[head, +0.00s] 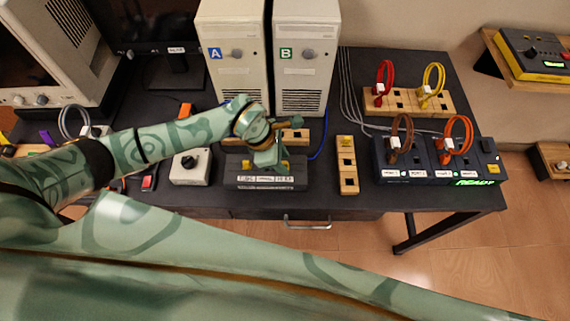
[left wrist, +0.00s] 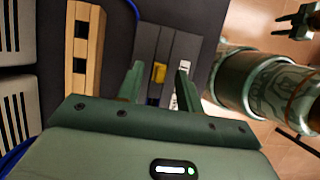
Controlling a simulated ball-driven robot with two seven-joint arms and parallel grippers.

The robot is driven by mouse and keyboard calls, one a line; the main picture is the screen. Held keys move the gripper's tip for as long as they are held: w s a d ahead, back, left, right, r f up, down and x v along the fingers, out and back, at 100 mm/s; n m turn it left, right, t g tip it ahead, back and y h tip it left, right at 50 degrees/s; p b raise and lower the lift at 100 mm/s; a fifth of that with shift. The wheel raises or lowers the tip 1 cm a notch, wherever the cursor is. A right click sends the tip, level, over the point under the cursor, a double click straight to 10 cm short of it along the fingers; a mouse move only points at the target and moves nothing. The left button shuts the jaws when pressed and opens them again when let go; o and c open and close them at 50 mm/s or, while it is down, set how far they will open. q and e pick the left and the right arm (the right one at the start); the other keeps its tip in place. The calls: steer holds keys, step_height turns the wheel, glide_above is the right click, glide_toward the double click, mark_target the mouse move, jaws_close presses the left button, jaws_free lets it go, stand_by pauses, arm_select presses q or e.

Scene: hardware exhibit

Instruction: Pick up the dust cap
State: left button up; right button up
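A small yellow piece, which looks like the dust cap (left wrist: 159,73), sits on a dark grey block (left wrist: 178,45) in the left wrist view. The block (head: 265,184), with white labels on its front, also shows in the head view. My left gripper (head: 267,163) is over the block and hides part of its top. In the left wrist view its two fingers (left wrist: 160,82) are apart and empty, with the yellow piece seen between their tips; contact cannot be told. My right gripper (left wrist: 297,26) shows small at the upper right, fingers apart, over the floor.
Computer towers A (head: 232,70) and B (head: 303,70) stand behind the block. A grey knob box (head: 190,170) is to its left and a wooden slotted strip (head: 346,175) to its right. A port box (head: 420,172) with cable loops stands farther right. A blue cable (head: 321,145) lies nearby.

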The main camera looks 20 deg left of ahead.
arm_select(q)
steer(key=shift+f, duration=0.15)
jaws_close()
